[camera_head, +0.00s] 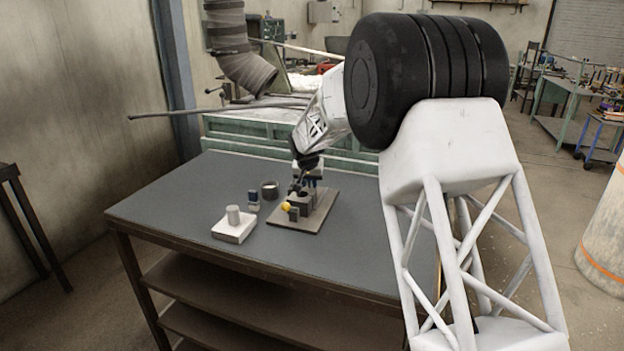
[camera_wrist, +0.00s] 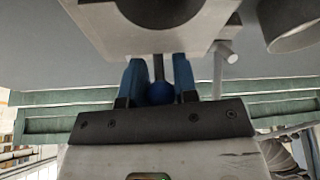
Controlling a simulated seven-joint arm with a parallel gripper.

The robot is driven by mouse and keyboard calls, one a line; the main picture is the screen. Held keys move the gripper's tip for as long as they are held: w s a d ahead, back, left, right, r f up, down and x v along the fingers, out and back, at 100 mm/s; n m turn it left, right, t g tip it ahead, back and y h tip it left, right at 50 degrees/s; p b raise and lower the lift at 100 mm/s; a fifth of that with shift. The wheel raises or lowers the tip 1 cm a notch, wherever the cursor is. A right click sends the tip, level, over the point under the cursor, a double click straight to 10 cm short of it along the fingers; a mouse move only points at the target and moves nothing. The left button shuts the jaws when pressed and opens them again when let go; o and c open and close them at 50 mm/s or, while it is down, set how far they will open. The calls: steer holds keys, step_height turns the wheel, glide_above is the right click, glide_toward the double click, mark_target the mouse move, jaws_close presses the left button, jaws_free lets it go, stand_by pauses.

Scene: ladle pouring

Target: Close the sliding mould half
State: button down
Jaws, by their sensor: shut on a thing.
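The mould (camera_head: 300,205) stands on a brown base plate (camera_head: 316,221) on the table, with grey blocks and a yellow ball (camera_head: 286,207) at its near side. My gripper (camera_head: 306,182) is at the far side of the mould and partly hides it. In the wrist view my gripper's blue fingers (camera_wrist: 161,78) are shut on a blue ball knob (camera_wrist: 159,93) with a dark stem. The stem runs up to a pale grey block (camera_wrist: 100,22) with a dark round opening. The gap between the mould halves cannot be made out.
A dark cup (camera_head: 269,189), a small blue and grey item (camera_head: 253,201) and a white block with a cylinder (camera_head: 232,228) stand left of the base plate. The table (camera_head: 180,195) is clear at its left.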

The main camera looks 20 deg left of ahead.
mark_target(308, 189)
steer(key=shift+s, duration=0.25)
steer(key=c, duration=0.9)
jaws_free()
steer(key=shift+c, duration=0.2)
steer(key=shift+v, duration=3.95)
steer(key=shift+d, duration=0.1)
